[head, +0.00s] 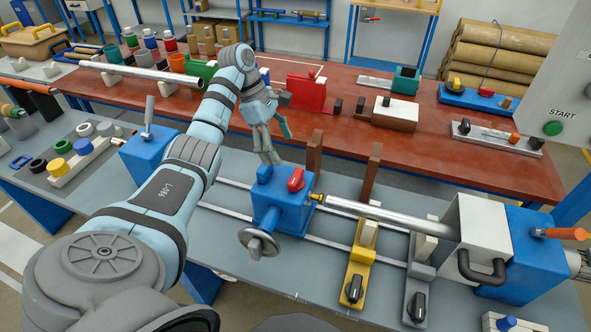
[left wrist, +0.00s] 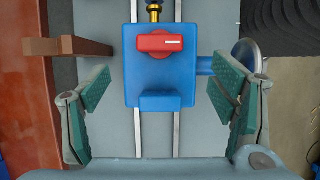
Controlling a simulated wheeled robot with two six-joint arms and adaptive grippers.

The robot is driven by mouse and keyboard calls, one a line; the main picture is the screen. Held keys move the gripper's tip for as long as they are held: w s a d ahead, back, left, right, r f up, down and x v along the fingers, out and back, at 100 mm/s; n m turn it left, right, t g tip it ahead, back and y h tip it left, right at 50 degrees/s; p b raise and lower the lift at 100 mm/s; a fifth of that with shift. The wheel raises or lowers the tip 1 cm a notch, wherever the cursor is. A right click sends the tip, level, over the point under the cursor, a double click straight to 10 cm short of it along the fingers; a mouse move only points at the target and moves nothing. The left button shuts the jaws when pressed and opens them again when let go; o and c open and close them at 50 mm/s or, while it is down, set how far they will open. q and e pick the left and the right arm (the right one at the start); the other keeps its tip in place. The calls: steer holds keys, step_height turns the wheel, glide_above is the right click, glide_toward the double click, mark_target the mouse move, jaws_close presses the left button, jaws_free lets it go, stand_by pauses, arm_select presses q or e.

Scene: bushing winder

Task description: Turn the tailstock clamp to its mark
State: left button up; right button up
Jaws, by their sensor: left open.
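The tailstock is a blue block (head: 280,204) on the bench rails, with a handwheel (head: 259,242) on its near side. Its clamp is a red knob (head: 296,180) on top; in the left wrist view the red knob (left wrist: 160,44) carries a white line at its right half. I cannot make out a separate mark on the block. My left gripper (head: 278,142) is above and behind the block, pointing down. In the left wrist view my left gripper (left wrist: 160,88) is open and empty, fingers apart on either side of the block, with the knob ahead of the fingertips. My right gripper is not in view.
A steel shaft (head: 390,219) runs from the tailstock to the white-and-blue headstock (head: 485,232) at right. Two brown posts (head: 315,152) stand behind the tailstock. A yellow support (head: 356,272) and a grey support (head: 420,285) sit under the shaft.

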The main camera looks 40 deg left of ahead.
mark_target(295, 176)
arm_select(q)
steer(key=b+x, duration=0.1)
steer(key=x, duration=0.1)
steer(key=b+x, duration=0.1)
steer(key=x, duration=0.1)
steer(key=b+x, duration=0.2)
steer(key=shift+s+f, duration=0.25)
steer(key=shift+s, duration=0.15)
steer(key=shift+w+d+f+b, duration=0.2)
steer(key=shift+f+b, duration=0.15)
steer(key=shift+f, duration=0.1)
steer(key=shift+w+d+f+b, duration=0.2)
steer(key=shift+f+b, duration=0.1)
steer(key=shift+f, duration=0.15)
steer(key=shift+w+d+f+p, duration=0.3)
steer(key=shift+w+f+p, duration=0.25)
steer(key=shift+f, duration=0.3)
steer(key=shift+s, duration=0.3)
steer(key=shift+r, duration=0.2)
steer(key=shift+c, duration=1.4)
steer(key=c, duration=0.9)
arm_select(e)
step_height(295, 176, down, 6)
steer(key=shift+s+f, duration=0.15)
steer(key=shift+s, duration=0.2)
